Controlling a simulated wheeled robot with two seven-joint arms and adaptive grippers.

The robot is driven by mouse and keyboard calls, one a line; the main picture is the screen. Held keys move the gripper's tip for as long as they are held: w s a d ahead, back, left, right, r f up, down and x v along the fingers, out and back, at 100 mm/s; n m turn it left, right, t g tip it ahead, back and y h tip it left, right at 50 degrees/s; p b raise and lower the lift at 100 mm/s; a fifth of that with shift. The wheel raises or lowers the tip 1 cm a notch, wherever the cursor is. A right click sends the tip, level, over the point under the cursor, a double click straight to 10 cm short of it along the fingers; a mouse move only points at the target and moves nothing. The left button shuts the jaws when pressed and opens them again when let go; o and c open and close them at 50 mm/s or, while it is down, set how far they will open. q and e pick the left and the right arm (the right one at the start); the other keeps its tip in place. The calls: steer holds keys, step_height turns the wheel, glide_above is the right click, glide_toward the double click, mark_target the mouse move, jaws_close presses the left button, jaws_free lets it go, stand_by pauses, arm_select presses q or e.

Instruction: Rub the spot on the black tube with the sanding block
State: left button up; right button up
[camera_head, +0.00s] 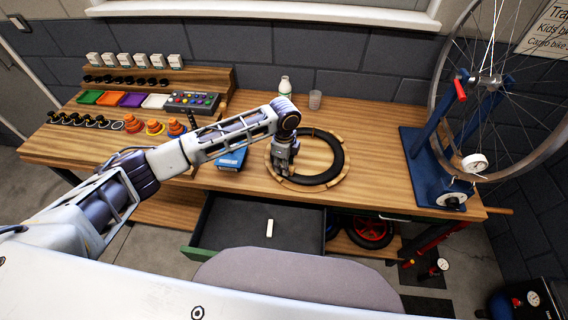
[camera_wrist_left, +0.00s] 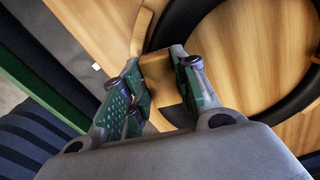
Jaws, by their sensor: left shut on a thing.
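The black tube (camera_head: 335,150) lies as a ring on a round wooden board (camera_head: 312,152) on the bench, with wooden blocks around it. My left gripper (camera_head: 281,170) points down at the tube's left front part. In the left wrist view the gripper (camera_wrist_left: 160,82) is shut on a tan block (camera_wrist_left: 157,72), which looks like the sanding block. The block is right beside or over the tube (camera_wrist_left: 180,22); I cannot tell whether they touch. The spot on the tube is not visible. My right gripper is out of view.
An open drawer (camera_head: 213,235) with a pale bar (camera_head: 269,228) inside juts out below the bench. A blue box (camera_head: 231,158) lies left of the board. A bottle (camera_head: 285,86) and cup (camera_head: 315,99) stand behind. A wheel stand (camera_head: 418,150) is at right.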

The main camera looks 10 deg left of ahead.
arm_select(q)
steer(key=shift+s+d+p, duration=0.4)
steer(key=shift+d+p, duration=0.25)
steer(key=shift+w+a+f, duration=0.1)
steer(key=shift+w+a, duration=0.3)
steer(key=shift+a, duration=0.25)
steer(key=shift+w+a, duration=0.35)
steer(key=shift+a, duration=0.25)
stand_by(0.8)
steer(key=shift+s+d+p, duration=0.3)
steer(key=shift+p, duration=0.15)
steer(key=shift+s+d, duration=0.1)
steer(key=shift+s+d+p, duration=0.3)
steer(key=shift+d+p, duration=0.05)
steer(key=shift+d, duration=0.2)
steer(key=shift+s+d, duration=0.1)
steer(key=shift+d, duration=0.15)
steer(key=shift+w+a, duration=0.45)
steer(key=shift+a, duration=0.2)
steer(key=shift+w+a, duration=0.4)
steer(key=shift+a, duration=0.2)
stand_by(0.6)
steer(key=shift+s+d+p, duration=0.3)
steer(key=shift+d+p, duration=0.05)
steer(key=shift+p, duration=0.15)
